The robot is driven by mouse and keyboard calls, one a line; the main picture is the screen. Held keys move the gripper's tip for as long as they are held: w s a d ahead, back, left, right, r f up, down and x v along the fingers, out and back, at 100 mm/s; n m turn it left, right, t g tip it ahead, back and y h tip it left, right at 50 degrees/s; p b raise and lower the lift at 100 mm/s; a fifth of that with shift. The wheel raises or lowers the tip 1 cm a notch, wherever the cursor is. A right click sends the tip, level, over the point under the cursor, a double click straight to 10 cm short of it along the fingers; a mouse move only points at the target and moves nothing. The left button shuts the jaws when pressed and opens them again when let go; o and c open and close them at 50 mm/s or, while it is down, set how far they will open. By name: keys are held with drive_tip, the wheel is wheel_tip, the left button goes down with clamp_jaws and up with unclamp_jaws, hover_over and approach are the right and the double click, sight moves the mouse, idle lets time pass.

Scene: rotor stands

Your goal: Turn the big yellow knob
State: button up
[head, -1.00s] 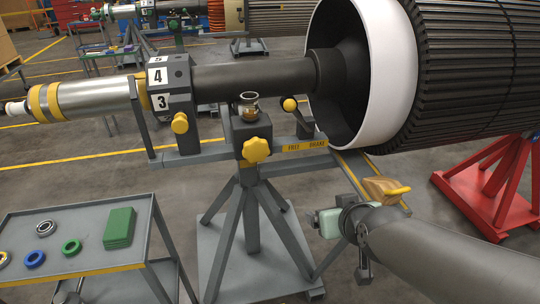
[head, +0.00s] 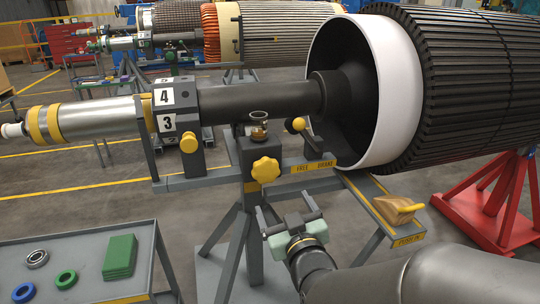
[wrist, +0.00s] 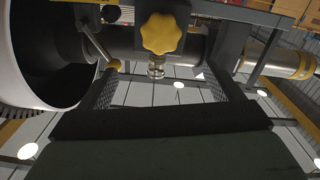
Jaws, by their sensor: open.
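The big yellow knob (head: 265,170) is lobed and sits on the front of the dark stand post, below the rotor shaft. In the wrist view the knob (wrist: 161,34) shows at top centre, beyond and between the open fingers. My gripper (head: 289,212) is open and empty, just below and slightly right of the knob in the head view, apart from it. In the wrist view the fingers of my gripper (wrist: 166,80) stand wide on either side, with nothing between them.
A smaller yellow knob (head: 189,142) is on the numbered block to the left. A yellow-ball lever (head: 298,124) stands right of the post. A yellow-handled item (head: 397,209) lies on a ledge at right. A grey table (head: 75,242) is at lower left.

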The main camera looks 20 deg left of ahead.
sight(267, 172)
drive_tip(key=p, duration=0.2)
drive_tip(key=shift+w+a+r+p, duration=0.15)
drive_tip(key=shift+w+r+p, duration=0.05)
drive_tip(key=shift+r+p, duration=0.2)
drive_tip(key=x, duration=1.4)
drive_tip(key=shift+w+a+f, duration=0.15)
drive_tip(key=shift+a+f, duration=0.1)
drive_tip(key=shift+f, duration=0.1)
drive_tip(key=c, duration=1)
